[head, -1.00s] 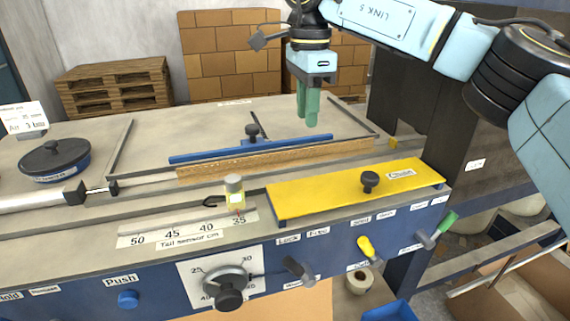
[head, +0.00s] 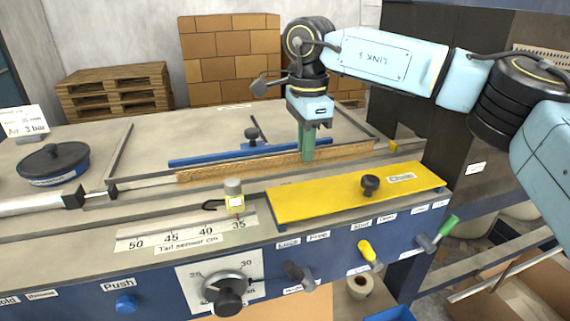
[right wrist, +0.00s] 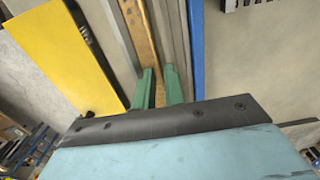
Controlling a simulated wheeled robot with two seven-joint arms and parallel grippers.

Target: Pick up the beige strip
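The beige strip (head: 230,173), an orange-brown band, lies lengthwise along the machine bed, in front of the blue bar (head: 200,159). My right gripper (head: 307,160) points down with its green fingertips at the right half of the strip. In the right wrist view the strip (right wrist: 139,25) runs between the two green fingers (right wrist: 160,85), one on each side. The fingers look apart, and the strip's lower part is hidden by my gripper. Contact with the strip cannot be made out. My left gripper is not in view.
A yellow plate (head: 330,196) with a black knob lies in front of the strip at right. A tail sensor (head: 234,196) stands at its left. A round black-lidded pot (head: 52,163) stands at far left. The bed behind the blue bar is mostly clear.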

